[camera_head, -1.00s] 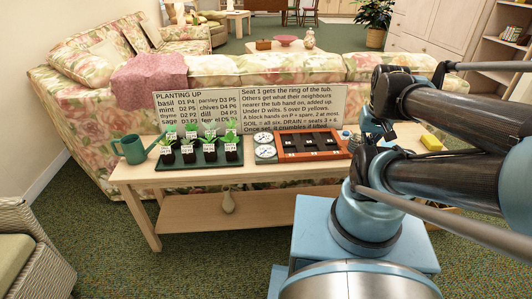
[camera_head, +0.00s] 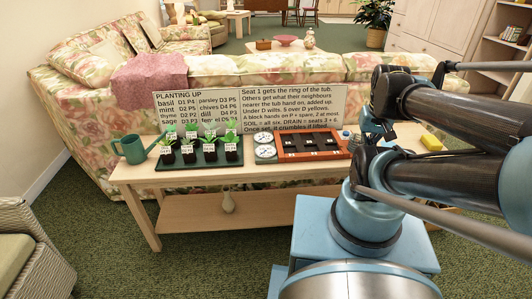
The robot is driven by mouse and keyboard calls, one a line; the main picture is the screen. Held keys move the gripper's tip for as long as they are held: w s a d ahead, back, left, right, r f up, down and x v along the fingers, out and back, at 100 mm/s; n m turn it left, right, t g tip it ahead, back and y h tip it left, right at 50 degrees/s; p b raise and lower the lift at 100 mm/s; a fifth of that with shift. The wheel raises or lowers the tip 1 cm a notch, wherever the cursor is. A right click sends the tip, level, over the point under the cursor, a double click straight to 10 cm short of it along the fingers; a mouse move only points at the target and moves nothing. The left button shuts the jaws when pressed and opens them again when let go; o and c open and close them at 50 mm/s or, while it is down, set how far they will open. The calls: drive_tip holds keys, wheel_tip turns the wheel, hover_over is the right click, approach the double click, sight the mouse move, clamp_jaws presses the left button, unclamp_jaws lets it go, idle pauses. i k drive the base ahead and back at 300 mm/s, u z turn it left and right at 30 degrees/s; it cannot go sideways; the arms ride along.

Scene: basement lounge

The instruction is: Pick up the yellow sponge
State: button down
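A yellow sponge (camera_head: 432,142) lies at the right end of the light wooden table (camera_head: 129,172), just beyond my arm. My dark and blue arm fills the right side of the view, and its folded links stand in front of that part of the table. My gripper's fingers cannot be made out among the arm parts, so I cannot see where they are relative to the sponge.
On the table stand a green watering can (camera_head: 132,149), a dark tray (camera_head: 177,164) of several potted seedlings, two white dials (camera_head: 265,152) and a red-framed board (camera_head: 341,149). A sign (camera_head: 250,105) stands behind them. A floral sofa (camera_head: 95,120) is beyond.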

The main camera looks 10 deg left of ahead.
sight(431, 143)
drive_tip(key=z, duration=2)
drive_tip(key=i, duration=0.5)
drive_tip(key=u, duration=0.65)
